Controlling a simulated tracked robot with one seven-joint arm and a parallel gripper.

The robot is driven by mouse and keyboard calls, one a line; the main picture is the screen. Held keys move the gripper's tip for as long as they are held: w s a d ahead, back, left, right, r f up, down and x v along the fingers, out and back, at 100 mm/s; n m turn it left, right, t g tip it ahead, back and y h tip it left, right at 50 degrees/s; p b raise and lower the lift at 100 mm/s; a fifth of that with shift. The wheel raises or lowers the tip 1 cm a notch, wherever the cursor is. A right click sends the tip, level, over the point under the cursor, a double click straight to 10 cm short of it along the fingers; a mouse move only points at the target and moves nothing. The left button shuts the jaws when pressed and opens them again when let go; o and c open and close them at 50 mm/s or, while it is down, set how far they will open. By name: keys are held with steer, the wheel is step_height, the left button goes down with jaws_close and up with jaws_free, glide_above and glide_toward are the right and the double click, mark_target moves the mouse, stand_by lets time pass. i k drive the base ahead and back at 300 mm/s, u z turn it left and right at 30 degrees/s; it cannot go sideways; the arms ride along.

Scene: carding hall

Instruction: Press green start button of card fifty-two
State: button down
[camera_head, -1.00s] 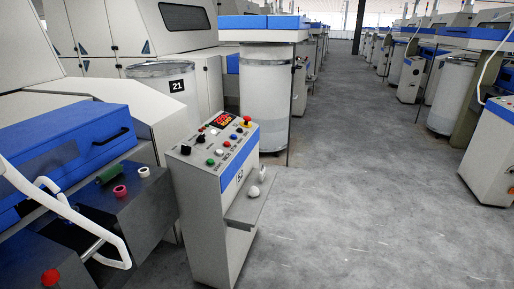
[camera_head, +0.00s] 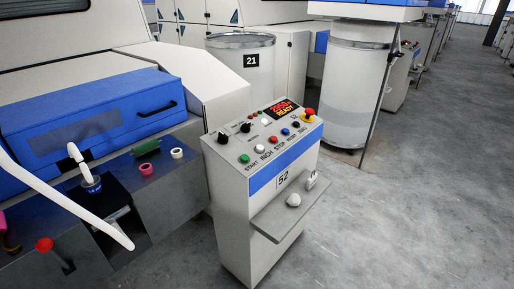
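The control console (camera_head: 252,210) marked 52 stands upright in the middle of the head view. Its sloped top panel carries a row of labelled buttons. The green start button (camera_head: 244,158) is the leftmost of the row, above the label START. A white button for INCH, a red one for STOP and several more sit to its right. A lit red display (camera_head: 285,108) appears to read READY in its lower line. A red emergency knob (camera_head: 309,114) on yellow is at the panel's right corner. My gripper is not in view.
A shelf (camera_head: 270,222) with small white lumps juts from the console's front. Left is a blue-covered machine (camera_head: 90,115) with a white curved bar (camera_head: 70,205) and a red-knobbed lever (camera_head: 45,245). Can 21 (camera_head: 240,85) stands behind. The grey floor (camera_head: 420,200) at right is clear.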

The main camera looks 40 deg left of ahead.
mark_target(245, 158)
steer(key=u, duration=0.55)
steer(key=i, duration=1.05)
steer(key=u, duration=0.8)
steer(key=k, duration=0.9)
steer(key=u, duration=0.15)
steer(key=i, duration=0.95)
steer(key=z, duration=0.1)
